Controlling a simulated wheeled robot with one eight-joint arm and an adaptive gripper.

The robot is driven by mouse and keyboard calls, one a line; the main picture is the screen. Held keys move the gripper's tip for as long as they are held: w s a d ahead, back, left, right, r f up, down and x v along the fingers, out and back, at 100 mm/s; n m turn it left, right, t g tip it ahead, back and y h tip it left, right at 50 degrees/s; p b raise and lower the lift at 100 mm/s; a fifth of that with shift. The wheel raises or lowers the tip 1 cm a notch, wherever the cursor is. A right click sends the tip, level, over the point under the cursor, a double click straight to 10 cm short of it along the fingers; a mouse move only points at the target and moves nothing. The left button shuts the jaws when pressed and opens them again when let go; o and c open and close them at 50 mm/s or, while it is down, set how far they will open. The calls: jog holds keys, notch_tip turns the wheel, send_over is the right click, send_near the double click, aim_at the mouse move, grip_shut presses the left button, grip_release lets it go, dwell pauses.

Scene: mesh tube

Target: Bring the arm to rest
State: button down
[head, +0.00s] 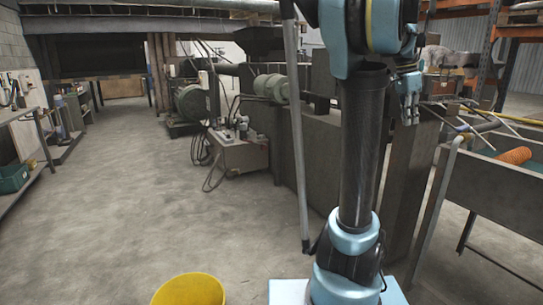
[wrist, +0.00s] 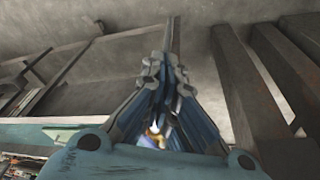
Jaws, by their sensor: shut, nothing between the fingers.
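My arm stands upright in the head view, with black and light-blue links. My gripper (head: 409,108) hangs at the upper right of the arm, in front of the grey machinery and left of the trough. It points down, with its fingers together and nothing visible between them. In the wrist view my gripper (wrist: 165,68) shows its fingers meeting near the middle, over grey floor and metal bars.
A grey trough (head: 490,185) with an orange mesh tube (head: 514,156) stands at the right, close to my gripper. A yellow bucket (head: 188,290) is on the floor in front. A control box (head: 240,152) stands farther back. The floor at left centre is clear.

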jog(key=s+a+f+n+t+y, duration=0.1)
jog(key=s+a+f+n, duration=0.5)
jog(key=a+f, duration=0.3)
jog(key=s+a+f+n+t, duration=0.1)
jog(key=s+a+f+n, duration=0.4)
jog(key=a+f, duration=0.5)
jog(key=s+a+f+n+y, duration=0.1)
jog(key=s+a+f+n, duration=0.5)
jog(key=a+f, duration=0.3)
jog(key=shift+s+a+f+n+t+y, duration=0.3)
jog(key=shift+s+f+n+t, duration=0.15)
jog(key=shift+f, duration=0.3)
jog(key=shift+w, duration=0.1)
